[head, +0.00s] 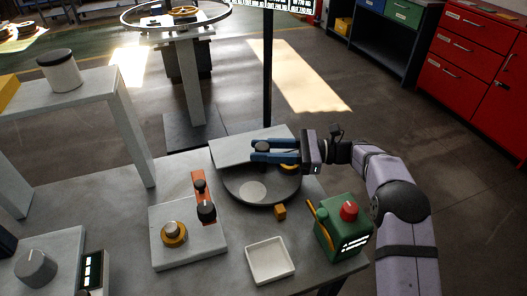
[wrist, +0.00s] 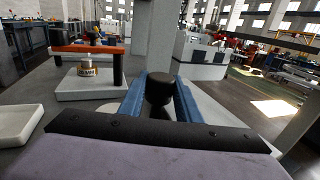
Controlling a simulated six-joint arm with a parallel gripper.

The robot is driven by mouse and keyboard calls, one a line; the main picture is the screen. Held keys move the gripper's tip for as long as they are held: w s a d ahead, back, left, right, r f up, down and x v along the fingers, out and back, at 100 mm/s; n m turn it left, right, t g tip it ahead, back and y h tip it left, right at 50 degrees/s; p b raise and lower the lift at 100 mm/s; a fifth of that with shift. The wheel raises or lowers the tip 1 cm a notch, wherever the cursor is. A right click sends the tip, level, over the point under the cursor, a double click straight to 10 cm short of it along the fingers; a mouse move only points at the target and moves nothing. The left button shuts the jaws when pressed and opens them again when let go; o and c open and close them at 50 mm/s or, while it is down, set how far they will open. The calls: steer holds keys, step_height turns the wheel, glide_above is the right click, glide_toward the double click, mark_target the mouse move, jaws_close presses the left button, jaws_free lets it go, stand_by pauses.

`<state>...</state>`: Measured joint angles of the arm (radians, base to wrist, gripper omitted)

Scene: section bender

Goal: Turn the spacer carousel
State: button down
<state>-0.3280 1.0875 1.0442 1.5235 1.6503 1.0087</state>
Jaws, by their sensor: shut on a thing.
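The spacer carousel (head: 283,193) is a dark round turntable on the bench in the head view. A pale disc (head: 253,191) lies on its near left part, and a yellow-orange ring (head: 289,167) shows at its right, partly under my gripper. My gripper (head: 256,151) reaches in from the right, its blue fingers over the carousel's far part. In the wrist view, the blue fingers stand on either side of a dark cylindrical knob (wrist: 160,88) and are shut on it. The knob's lower part is hidden, and the fingers hide it in the head view.
A grey plate (head: 232,150) lies behind the carousel. A lever fixture (head: 188,243) is to the left. A dark post (head: 268,75) rises behind.

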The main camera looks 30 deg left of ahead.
steer(key=shift+r+n+g+h, duration=0.15)
steer(key=shift+n+g+h, duration=0.15)
steer(key=shift+n+g, duration=0.3)
steer(key=c, duration=1.3)
jaws_free()
steer(key=b+v, duration=0.1)
steer(key=v, duration=0.4)
steer(key=shift+w+b, duration=0.1)
steer(key=shift+b, duration=0.2)
steer(key=shift+v, duration=1.1)
